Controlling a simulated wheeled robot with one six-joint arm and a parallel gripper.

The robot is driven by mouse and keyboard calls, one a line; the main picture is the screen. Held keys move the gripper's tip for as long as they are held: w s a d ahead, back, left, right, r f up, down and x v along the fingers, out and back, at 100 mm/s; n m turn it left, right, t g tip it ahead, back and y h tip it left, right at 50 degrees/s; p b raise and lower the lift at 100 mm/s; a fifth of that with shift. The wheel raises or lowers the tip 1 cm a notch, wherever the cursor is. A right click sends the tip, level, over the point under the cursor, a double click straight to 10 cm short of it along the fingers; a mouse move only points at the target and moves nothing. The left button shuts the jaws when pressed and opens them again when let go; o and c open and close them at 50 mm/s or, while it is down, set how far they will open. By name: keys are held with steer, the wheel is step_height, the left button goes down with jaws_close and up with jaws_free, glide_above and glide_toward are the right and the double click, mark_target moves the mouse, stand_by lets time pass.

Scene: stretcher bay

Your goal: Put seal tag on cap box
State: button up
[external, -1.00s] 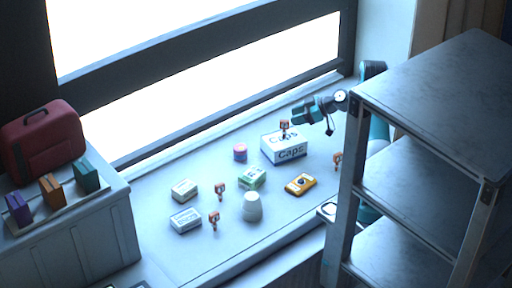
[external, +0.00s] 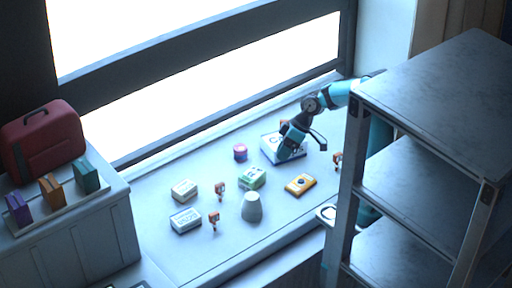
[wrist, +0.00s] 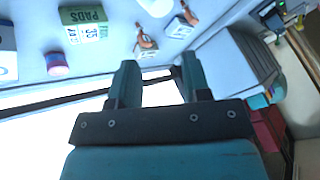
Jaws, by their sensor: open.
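The white cap box (external: 270,148) with blue lettering stands on the counter, partly hidden by my arm. A bit of an orange seal tag (external: 284,123) shows at its top, mostly hidden behind my arm. My gripper (external: 288,152) is in front of the box in the external view; I cannot tell whether it touches it. In the wrist view, my gripper (wrist: 158,82) is open with nothing between its fingers. A white and blue box, likely the cap box (wrist: 6,52), shows at the left edge there. Other tags (external: 220,190) (external: 214,219) (external: 337,159) stand on the counter.
A metal shelf (external: 430,100) is at the right. The window (external: 200,45) lies behind.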

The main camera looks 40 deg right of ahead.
steer(key=s+a+m+g+h, duration=0.1)
steer(key=s+a+h, duration=0.1)
steer(key=s, duration=1.1)
steer(key=shift+s+a+f+g+h, duration=0.2)
steer(key=shift+a+f+g+h, duration=0.1)
steer(key=shift+a+f, duration=0.25)
